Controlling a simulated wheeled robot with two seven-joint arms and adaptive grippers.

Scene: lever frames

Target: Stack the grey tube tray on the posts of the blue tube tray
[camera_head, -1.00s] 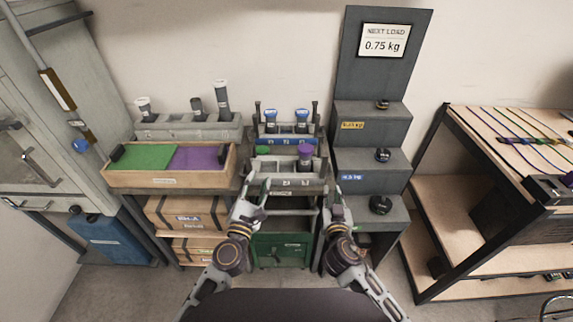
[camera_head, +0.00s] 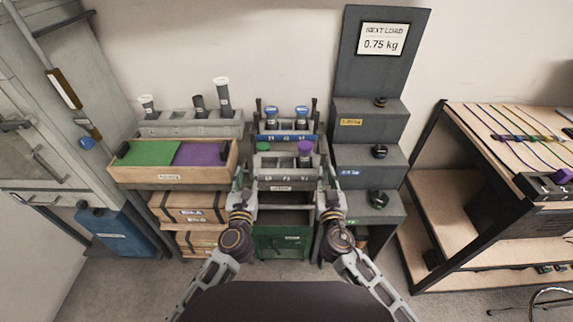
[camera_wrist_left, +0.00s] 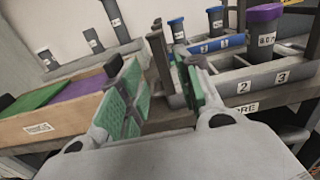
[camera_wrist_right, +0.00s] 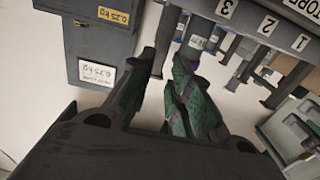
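The grey tube tray (camera_head: 285,173) sits at the front of the store shelf, holding a green-capped tube (camera_head: 263,147) and a taller purple-capped tube (camera_head: 305,156). Its numbered front shows in the left wrist view (camera_wrist_left: 262,85). Behind it stands the blue tube tray (camera_head: 286,138), with two blue-capped tubes and dark upright posts (camera_head: 314,108) at its ends. My left gripper (camera_head: 243,180) is beside the grey tray's left end; its green pads are apart and empty in the left wrist view (camera_wrist_left: 160,85). My right gripper (camera_head: 329,178) is near the right end, its fingers apart and empty (camera_wrist_right: 165,75).
A wooden box with green and purple pads (camera_head: 172,176) stands left, with a grey rack of tubes (camera_head: 190,128) behind it. A dark stepped stand (camera_head: 368,160) with knobbed weights rises close on the right. A wooden bench (camera_head: 450,190) is further right.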

